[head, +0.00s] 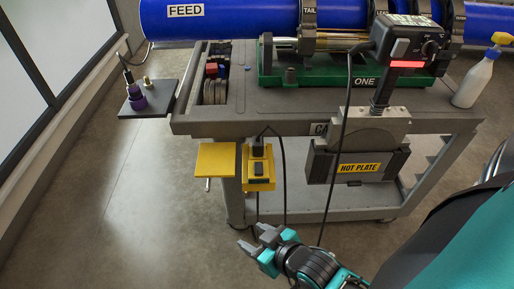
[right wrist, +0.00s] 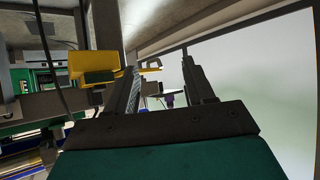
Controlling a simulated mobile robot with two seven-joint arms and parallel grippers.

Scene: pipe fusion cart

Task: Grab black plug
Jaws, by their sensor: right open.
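A yellow box (head: 259,186) hangs on the front of the cart. A black plug (head: 258,150) sits at its upper part with a dark cord by it, and a second dark block (head: 258,169) is just below. My right gripper (head: 254,238) is open and empty, below the yellow box and apart from it. In the right wrist view the yellow box (right wrist: 93,62) is left of the open fingers (right wrist: 160,75); the plug cannot be made out clearly there. My left gripper is not in view.
A yellow flap (head: 215,160) juts out left of the box. The hot plate (head: 358,167) hangs to the right, with a black cable (head: 341,130) running down in front of the cart (head: 290,127). A dark side shelf (head: 155,100) stands at left. The floor at lower left is clear.

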